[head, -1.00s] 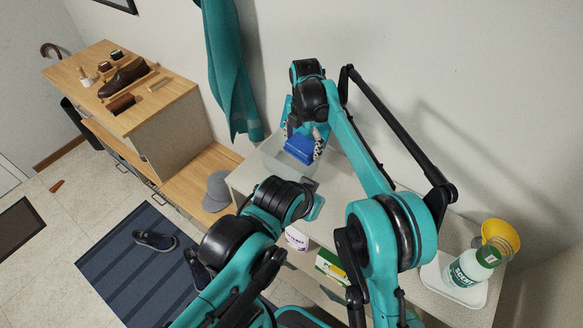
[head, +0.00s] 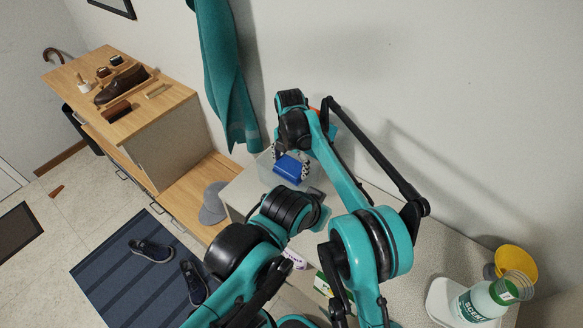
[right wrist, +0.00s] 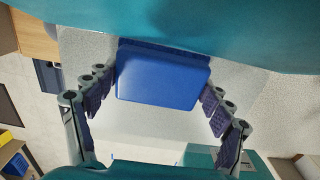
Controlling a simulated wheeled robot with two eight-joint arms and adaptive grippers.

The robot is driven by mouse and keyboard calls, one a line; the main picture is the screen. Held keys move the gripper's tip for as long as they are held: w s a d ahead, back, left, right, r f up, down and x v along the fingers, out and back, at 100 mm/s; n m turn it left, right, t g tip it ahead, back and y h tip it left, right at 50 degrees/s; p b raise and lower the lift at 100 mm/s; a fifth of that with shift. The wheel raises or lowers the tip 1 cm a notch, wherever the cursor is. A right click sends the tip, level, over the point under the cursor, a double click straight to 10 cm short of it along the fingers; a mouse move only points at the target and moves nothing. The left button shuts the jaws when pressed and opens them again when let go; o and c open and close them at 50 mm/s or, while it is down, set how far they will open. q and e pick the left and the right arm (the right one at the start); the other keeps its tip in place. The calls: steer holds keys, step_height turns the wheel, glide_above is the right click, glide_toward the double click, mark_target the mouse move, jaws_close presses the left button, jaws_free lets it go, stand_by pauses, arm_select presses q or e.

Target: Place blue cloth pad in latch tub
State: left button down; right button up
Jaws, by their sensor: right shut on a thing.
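The blue cloth pad (head: 287,168) is between the fingers of my right gripper (head: 291,156), which is shut on it. In the right wrist view the pad (right wrist: 163,82) spans between the two patterned fingers. A clear, see-through tub (head: 265,166) stands at the far left end of the pale counter. The pad is at the tub in the head view; whether it is inside or just above the rim is hard to tell. The tub's latches cannot be made out. My left gripper (head: 319,216) shows only partly behind its wrist; its fingers are hidden.
The pale counter (head: 420,250) runs along the wall. A white tray (head: 438,302), a green-white bottle (head: 480,302) and a yellow cup (head: 516,262) are at its right end. A teal cloth (head: 228,80) hangs behind. A wooden shoe bench (head: 165,110) stands left.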

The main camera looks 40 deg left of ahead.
steer(key=shift+s+f, duration=0.1)
steer(key=shift+f, duration=0.1)
steer(key=shift+a+f, duration=0.15)
steer(key=shift+a, duration=0.2)
steer(key=shift+w+f, duration=0.1)
steer(key=shift+w, duration=0.1)
steer(key=shift+s+d+f, duration=0.15)
steer(key=shift+d, duration=0.1)
steer(key=shift+a+f, duration=0.2)
steer(key=shift+f, duration=0.1)
steer(key=o, duration=1.4)
steer(key=shift+o, duration=0.5)
steer(key=shift+d, duration=0.15)
arm_select(q)
steer(key=shift+a+f, duration=0.2)
steer(key=shift+f, duration=0.2)
